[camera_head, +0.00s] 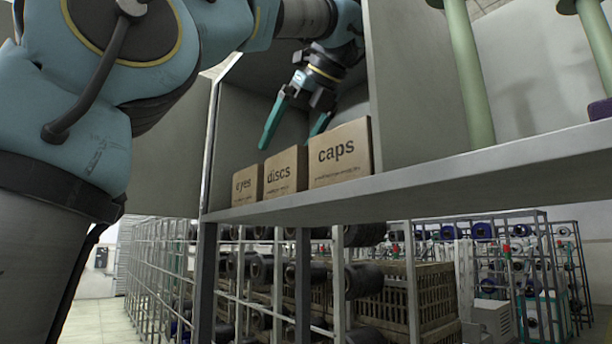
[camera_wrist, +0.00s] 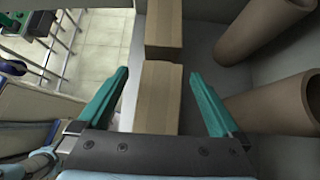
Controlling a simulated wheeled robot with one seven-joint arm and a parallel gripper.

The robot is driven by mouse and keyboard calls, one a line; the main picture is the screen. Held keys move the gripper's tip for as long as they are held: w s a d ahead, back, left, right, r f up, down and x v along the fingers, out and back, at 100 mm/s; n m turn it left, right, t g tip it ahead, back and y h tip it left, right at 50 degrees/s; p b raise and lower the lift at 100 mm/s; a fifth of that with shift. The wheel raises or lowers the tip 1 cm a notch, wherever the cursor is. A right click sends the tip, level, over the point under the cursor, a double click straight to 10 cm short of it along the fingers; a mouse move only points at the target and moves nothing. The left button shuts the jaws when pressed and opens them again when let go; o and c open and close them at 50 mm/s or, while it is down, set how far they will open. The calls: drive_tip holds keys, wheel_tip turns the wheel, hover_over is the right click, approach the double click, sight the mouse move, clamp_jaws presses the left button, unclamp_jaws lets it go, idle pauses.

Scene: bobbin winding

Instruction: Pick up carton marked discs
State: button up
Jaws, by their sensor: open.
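The carton marked discs (camera_head: 286,172) is a brown cardboard box standing on the shelf between the eyes carton (camera_head: 247,186) and the larger caps carton (camera_head: 340,153). My gripper (camera_head: 288,141) hangs above the discs carton inside the shelf bay, its green fingers pointing down. It is open and holds nothing. In the wrist view, a plain carton top (camera_wrist: 157,92) lies between the spread fingers of the gripper (camera_wrist: 159,73), with a second carton top (camera_wrist: 163,22) ahead. No lettering shows there, so I cannot confirm which carton is which.
The shelf edge (camera_head: 480,163) runs along the front, with an upright panel (camera_head: 412,95) right of the caps carton. Brown tubes (camera_wrist: 262,40) lie close on the right in the wrist view. Racks with spools (camera_head: 262,268) stand below and behind.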

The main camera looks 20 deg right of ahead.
sight(279, 175)
drive_tip(key=shift+s+d+m+h, duration=0.3)
drive_tip(key=shift+f, duration=0.2)
drive_tip(key=shift+s+f+x, duration=0.1)
drive_tip(key=shift+x, duration=1.65)
drive_tip(key=shift+s+f+x, duration=0.1)
drive_tip(key=shift+x, duration=1.65)
drive_tip(key=c, duration=1.5)
